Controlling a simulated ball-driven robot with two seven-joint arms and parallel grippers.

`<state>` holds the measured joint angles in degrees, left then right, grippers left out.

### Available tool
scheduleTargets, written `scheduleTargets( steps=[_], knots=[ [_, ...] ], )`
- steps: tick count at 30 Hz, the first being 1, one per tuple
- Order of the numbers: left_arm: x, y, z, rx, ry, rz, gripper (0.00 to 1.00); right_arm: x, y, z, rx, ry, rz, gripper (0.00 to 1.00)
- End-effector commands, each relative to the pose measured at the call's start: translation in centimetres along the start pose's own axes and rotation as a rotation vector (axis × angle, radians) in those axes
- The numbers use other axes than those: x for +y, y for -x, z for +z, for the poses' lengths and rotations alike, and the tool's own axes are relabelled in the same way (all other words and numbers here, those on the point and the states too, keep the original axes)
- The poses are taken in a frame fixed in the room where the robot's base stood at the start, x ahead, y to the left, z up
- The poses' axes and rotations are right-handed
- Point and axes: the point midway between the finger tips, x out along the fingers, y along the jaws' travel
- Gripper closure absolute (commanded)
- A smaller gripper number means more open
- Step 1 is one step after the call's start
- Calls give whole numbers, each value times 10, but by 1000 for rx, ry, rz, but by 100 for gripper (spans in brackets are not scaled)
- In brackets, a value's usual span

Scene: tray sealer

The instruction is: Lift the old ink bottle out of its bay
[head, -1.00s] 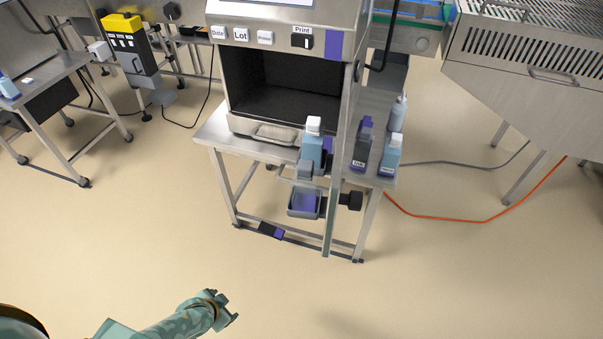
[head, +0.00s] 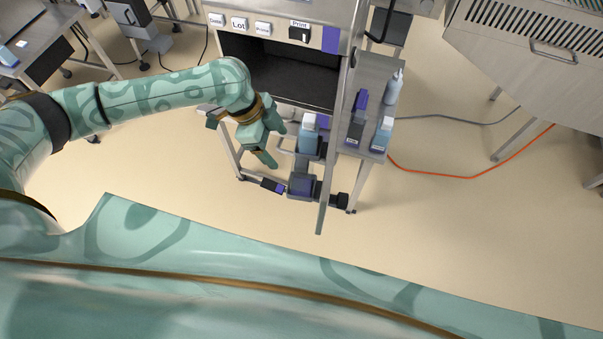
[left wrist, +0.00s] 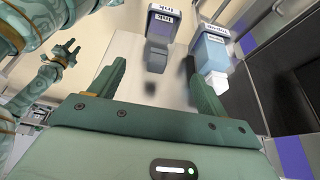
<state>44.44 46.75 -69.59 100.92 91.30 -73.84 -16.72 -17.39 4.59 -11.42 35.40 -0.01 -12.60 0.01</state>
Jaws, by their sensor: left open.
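A dark bottle with a purple cap (head: 357,118), a blue bottle with a white cap (head: 382,134) and a pale bottle (head: 394,88) stand on the side shelf. A thin upright panel (head: 328,185) stands right of the bay.

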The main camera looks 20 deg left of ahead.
Motion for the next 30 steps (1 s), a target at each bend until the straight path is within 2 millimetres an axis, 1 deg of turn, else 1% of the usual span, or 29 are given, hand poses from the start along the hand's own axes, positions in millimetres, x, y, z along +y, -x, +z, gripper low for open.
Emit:
scheduleTargets(
  steps=[1,3,5,6,9,12,14,16,21,24,30],
  knots=[
    [1,-16,0,2,2,3,24,-2,-4,8,-12,1,-3,64],
    [1,-35,0,2,3,3,24,-4,-7,13,-21,1,-5,64],
    [0,-49,0,3,4,2,24,-4,-10,13,-20,1,-5,64],
    [0,-57,0,2,3,0,24,-3,-12,11,-17,1,-4,64],
    [0,-74,0,1,5,-1,24,-1,-15,2,-3,1,-1,64],
    [-1,-83,-1,2,4,-2,24,1,-17,-5,9,1,2,64],
    [0,-86,-1,2,4,-2,24,1,-17,-6,10,1,2,64],
    [1,-93,-2,3,4,-2,24,1,-18,-5,9,1,2,64],
    [4,-122,-4,2,4,-2,24,0,-23,-2,5,1,0,64],
    [4,-134,-4,3,5,-3,24,0,-25,0,2,1,-1,64],
    [3,-136,-4,2,4,-4,24,-1,-25,1,0,1,-1,64]
  ],
)
